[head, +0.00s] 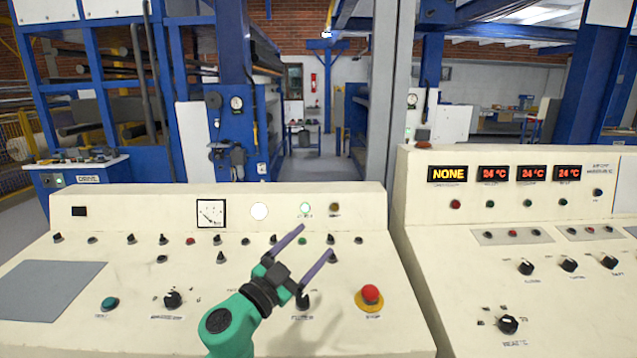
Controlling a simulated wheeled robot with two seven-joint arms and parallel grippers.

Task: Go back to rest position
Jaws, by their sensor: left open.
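My left gripper (303,252) has a green wrist, a black body and two purple fingers. It hangs over the middle of the cream control panel (60,340), and its fingers are spread apart with nothing between them. The fingers point up and to the right, toward the row of small knobs. I cannot tell whether the fingertips touch the panel. The red stop button (370,296) on its yellow base is right of the gripper. My right gripper is out of view.
A second cream panel (420,230) with red displays (493,173) stands at the right, past a narrow gap. A grey plate (48,290) lies on the left of the near panel. Blue machine frames (235,60) rise behind.

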